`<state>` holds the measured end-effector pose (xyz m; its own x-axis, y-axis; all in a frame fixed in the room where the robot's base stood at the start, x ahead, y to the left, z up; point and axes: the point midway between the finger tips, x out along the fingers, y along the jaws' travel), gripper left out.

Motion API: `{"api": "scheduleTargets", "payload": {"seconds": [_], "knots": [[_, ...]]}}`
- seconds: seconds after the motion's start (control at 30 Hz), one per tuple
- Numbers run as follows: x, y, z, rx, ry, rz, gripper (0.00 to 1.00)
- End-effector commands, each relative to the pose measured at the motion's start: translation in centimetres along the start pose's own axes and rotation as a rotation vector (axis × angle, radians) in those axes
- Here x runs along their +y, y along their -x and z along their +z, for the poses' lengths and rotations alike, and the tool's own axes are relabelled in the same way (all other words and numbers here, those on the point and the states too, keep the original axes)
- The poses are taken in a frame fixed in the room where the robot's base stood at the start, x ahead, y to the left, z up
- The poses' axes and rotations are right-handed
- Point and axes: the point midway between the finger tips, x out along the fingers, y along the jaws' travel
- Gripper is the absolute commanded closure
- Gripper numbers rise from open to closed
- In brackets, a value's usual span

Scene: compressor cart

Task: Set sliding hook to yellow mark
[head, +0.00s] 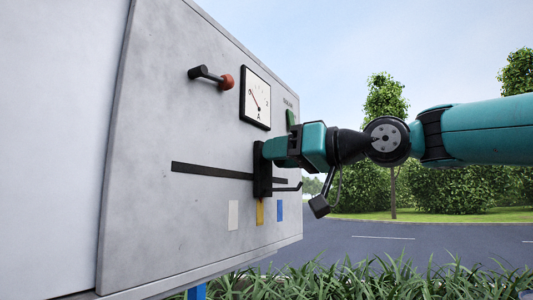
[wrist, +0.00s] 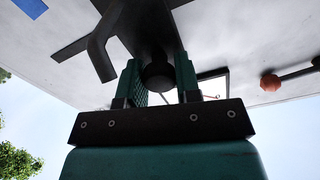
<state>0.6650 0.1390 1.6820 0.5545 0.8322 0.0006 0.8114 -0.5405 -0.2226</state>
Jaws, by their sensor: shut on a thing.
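The black sliding hook (head: 262,178) sits upright on a dark horizontal slot (head: 210,171) in the grey panel, its bent arm pointing right. The yellow mark (head: 260,213) is directly below the slider's lower end in the head view. My gripper (head: 270,150) is at the upper part of the slider. In the wrist view, my gripper (wrist: 158,80) has its two teal fingers on either side of the slider's round black knob (wrist: 157,76), shut on it. The hook's bent arm (wrist: 101,52) shows beside them. The yellow mark is not visible in the wrist view.
A white mark (head: 233,215) is left of the yellow one and a blue mark (head: 279,210) right of it. Above are a red-knobbed lever (head: 226,82), a gauge (head: 256,97) and a green part (head: 291,118) close to my gripper. Open air lies right of the panel.

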Motion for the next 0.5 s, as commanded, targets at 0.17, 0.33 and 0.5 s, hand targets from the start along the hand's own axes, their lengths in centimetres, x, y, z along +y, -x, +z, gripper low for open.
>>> {"api": "scheduleTargets", "payload": {"seconds": [0.17,0.33,0.5], "knots": [[0.18,-0.20,0.03,-0.004,0.000,-0.003,1.00],[0.01,-0.33,0.08,-0.005,0.000,-0.007,1.00],[-0.03,-0.35,0.09,-0.005,-0.001,-0.008,0.46]]}}
